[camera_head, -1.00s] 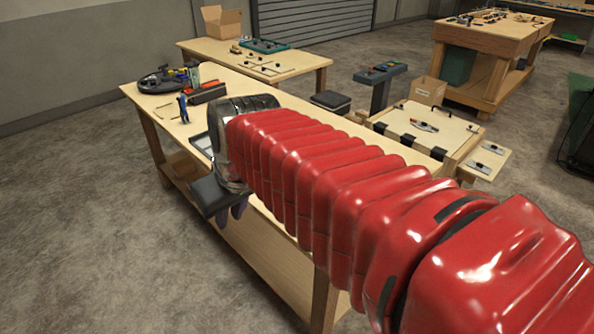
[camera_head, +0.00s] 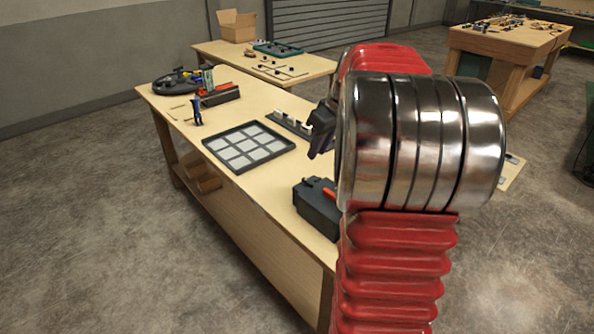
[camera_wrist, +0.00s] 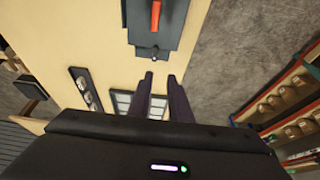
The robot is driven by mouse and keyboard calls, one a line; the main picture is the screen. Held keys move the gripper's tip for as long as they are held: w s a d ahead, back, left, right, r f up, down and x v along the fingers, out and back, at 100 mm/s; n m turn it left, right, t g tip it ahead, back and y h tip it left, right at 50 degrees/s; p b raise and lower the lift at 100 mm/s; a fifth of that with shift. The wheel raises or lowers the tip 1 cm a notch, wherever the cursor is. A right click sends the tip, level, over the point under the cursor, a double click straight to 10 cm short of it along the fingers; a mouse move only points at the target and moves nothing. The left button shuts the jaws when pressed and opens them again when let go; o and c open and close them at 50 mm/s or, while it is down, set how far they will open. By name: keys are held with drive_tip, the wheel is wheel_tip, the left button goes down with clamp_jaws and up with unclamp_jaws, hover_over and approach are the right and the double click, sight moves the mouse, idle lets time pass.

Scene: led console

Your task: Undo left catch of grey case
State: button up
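A dark grey case (camera_head: 318,212) with an orange-red handle lies near the table's front edge in the head view, partly hidden by my arm. In the wrist view the case (camera_wrist: 170,30) is at the top, its orange handle (camera_wrist: 155,14) pointing away. A small round fitting (camera_wrist: 154,59) shows at its near edge; I cannot tell whether it is a catch. The left catch cannot be made out. My gripper (camera_wrist: 160,75) has two dark purple fingers, apart and empty, with tips short of the case's edge. It also shows in the head view (camera_head: 316,150), beside my wrist.
A black tray of pale squares (camera_head: 212,146) lies left of the case. A dark rack with white pieces (camera_head: 289,122) lies behind it. A small blue figure (camera_head: 196,112) and a red-and-black item (camera_head: 219,94) stand at the far left end.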

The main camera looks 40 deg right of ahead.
sight(307, 180)
drive_tip(key=shift+d+f, duration=0.2)
drive_tip(key=shift+d, duration=0.6)
drive_tip(key=x, duration=1.3)
drive_tip(key=shift+w+f, duration=0.15)
drive_tip(key=shift+f, duration=0.15)
drive_tip(key=shift+c, duration=0.5)
clamp_jaws()
drive_tip(key=shift+d, duration=0.1)
